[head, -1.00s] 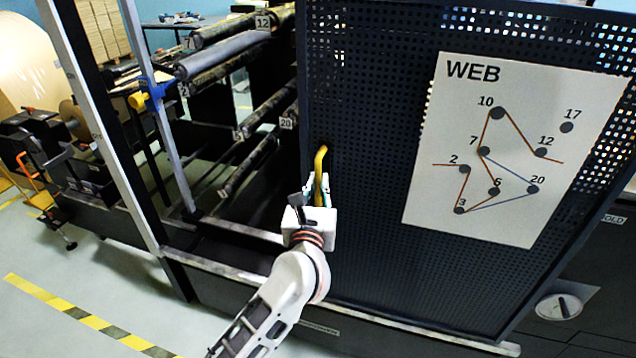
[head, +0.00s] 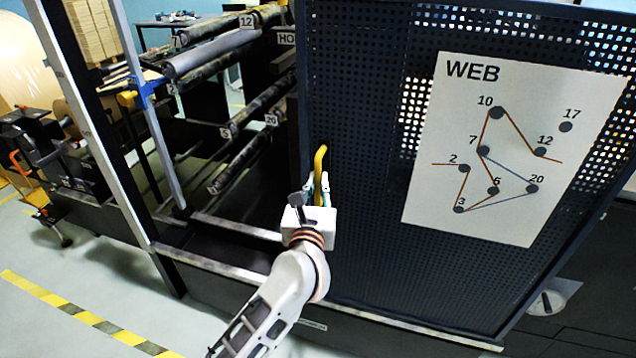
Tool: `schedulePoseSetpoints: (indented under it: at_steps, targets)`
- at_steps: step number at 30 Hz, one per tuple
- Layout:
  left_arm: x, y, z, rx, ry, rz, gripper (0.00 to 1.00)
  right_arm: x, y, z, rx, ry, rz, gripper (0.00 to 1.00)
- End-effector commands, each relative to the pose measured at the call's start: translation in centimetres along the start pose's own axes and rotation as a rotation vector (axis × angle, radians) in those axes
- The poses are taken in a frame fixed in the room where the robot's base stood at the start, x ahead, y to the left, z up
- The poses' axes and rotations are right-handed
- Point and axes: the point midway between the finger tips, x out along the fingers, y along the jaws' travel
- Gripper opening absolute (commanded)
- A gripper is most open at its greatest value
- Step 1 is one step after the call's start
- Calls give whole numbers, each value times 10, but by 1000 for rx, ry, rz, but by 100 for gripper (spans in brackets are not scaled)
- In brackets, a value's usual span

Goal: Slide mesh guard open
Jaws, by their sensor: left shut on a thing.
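The dark perforated mesh guard (head: 365,200) fills the right half of the head view. It carries a white WEB diagram sheet (head: 515,150). A yellow handle (head: 320,160) stands upright near the guard's left edge. My left gripper (head: 318,192) is shut on the handle's lower part. It hides the handle's lower end. Left of the guard, the opening shows several numbered rollers (head: 215,55). My right gripper is not in view.
A light upright post (head: 100,140) and a blue clamp (head: 145,90) stand left of the opening. A lower rail (head: 215,260) runs under the guard. Yellow-black floor tape (head: 80,315) lies at lower left. A round knob (head: 547,303) is at lower right.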

Motion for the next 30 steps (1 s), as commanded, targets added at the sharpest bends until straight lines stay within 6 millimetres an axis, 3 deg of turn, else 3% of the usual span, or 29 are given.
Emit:
schedulePoseSetpoints:
  at_steps: [1, 3, 4, 17, 30]
  targets:
    - [0, -1, -1, 0, 1, -1, 0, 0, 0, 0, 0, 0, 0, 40]
    - [0, -1, -1, 0, 1, -1, 25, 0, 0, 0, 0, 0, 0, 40]
    - [0, -1, -1, 0, 1, -1, 27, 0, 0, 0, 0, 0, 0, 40]
    - [-7, 0, -1, 0, 1, -1, 27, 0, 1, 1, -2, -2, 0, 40]
    - [-88, 0, -1, -1, 2, -1, 27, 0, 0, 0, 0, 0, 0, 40]
